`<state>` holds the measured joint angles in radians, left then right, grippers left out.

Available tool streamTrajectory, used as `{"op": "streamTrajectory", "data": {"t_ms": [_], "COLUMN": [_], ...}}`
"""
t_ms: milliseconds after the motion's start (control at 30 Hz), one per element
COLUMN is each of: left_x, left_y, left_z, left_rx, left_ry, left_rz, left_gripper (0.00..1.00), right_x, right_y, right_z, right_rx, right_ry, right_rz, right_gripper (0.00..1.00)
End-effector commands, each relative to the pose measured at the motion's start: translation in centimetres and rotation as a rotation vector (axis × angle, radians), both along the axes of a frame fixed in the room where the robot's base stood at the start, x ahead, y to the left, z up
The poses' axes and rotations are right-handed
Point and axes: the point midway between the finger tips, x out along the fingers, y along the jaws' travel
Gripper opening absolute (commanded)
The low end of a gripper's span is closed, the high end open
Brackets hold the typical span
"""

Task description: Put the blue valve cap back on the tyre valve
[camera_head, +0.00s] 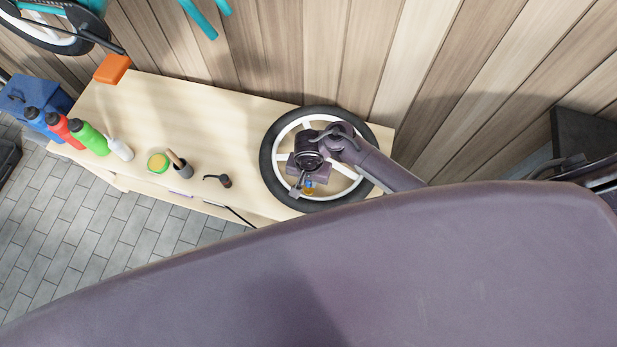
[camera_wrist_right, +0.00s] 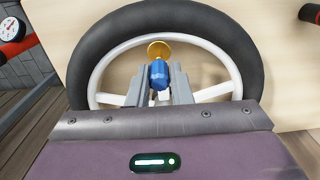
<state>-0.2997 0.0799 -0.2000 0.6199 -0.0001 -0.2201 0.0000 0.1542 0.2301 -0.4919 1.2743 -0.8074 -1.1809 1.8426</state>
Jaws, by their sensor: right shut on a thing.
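The wheel (camera_head: 267,160) with its black tyre and white spokes lies on the workbench; its tyre also shows in the right wrist view (camera_wrist_right: 245,50). My right gripper (camera_head: 304,187) is over the wheel's near part. In the wrist view its grey fingers (camera_wrist_right: 160,82) are shut on the blue valve cap (camera_wrist_right: 158,74). A gold, round piece (camera_wrist_right: 159,49) shows just beyond the cap, inside the rim; it is a small gold spot in the head view (camera_head: 309,190). The tyre valve is not clearly visible, and I cannot tell whether the cap touches it. My left gripper is not in view.
On the workbench (camera_head: 235,120) left of the wheel are a dark pipe-shaped item (camera_head: 224,181), a dark cup (camera_head: 183,170), a yellow-green tin (camera_head: 158,163) and several bottles (camera_head: 90,138). The bench's back middle is clear. A gauge (camera_wrist_right: 12,32) shows in the wrist view.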

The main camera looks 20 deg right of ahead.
Motion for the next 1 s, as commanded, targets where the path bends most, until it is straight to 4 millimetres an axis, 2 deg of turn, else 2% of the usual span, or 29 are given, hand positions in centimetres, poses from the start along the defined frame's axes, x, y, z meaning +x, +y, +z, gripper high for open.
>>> {"op": "streamTrajectory", "data": {"t_ms": [1000], "left_x": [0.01], "left_y": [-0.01], "left_z": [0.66], "left_rx": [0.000], "left_ry": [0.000], "left_rz": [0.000], "left_gripper": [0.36], "right_x": [-0.03], "right_y": [0.01], "right_z": [-0.04], "right_rx": [-0.001], "right_ry": [0.001], "right_rz": [0.000], "right_gripper": [0.00]}}
